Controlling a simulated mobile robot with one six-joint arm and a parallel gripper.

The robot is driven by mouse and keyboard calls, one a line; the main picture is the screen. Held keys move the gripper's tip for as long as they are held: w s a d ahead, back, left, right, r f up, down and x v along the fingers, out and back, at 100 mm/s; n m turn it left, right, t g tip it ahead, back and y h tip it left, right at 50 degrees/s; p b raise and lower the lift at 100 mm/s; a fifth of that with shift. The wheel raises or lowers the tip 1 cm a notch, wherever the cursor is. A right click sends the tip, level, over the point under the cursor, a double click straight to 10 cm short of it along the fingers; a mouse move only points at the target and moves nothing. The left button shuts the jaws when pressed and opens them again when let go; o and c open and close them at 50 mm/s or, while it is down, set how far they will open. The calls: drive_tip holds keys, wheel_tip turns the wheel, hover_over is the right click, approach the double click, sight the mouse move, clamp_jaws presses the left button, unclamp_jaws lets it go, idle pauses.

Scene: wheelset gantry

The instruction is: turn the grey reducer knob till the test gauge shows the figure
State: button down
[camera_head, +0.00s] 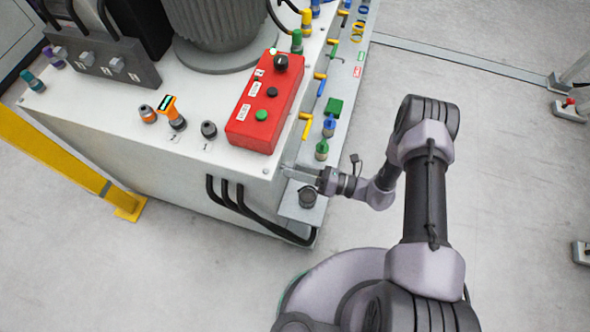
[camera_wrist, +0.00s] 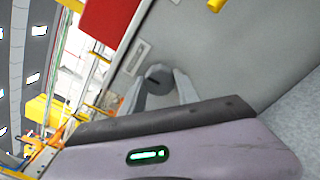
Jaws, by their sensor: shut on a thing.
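The grey reducer knob (camera_wrist: 158,77) shows in the wrist view as a round dark-grey end with a black mark, on a pale grey machine face. My gripper (camera_wrist: 160,90) is shut on it, with one pale finger on each side. In the head view my gripper (camera_head: 298,170) reaches the right side of the white cabinet near its front corner. The knob cannot be made out there. An orange gauge (camera_head: 173,112) with a small lit display, apparently the test gauge, stands on the cabinet top. Its figure is too small to read.
A red control box (camera_head: 266,103) sits on the white cabinet (camera_head: 130,140) above my gripper. A dark round cap (camera_head: 307,197) on a small ledge is close below my gripper. Black hoses (camera_head: 235,205) run along the front. Yellow levers (camera_head: 306,125) line the right side.

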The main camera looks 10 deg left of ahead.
idle(0.4)
drive_tip(key=c, duration=0.9)
unclamp_jaws()
drive_tip(key=s+d+p, duration=0.1)
drive_tip(key=d+p, duration=0.1)
drive_tip(key=d, duration=1.5)
drive_tip(key=shift+s+d+p, duration=0.2)
drive_tip(key=shift+p, duration=0.1)
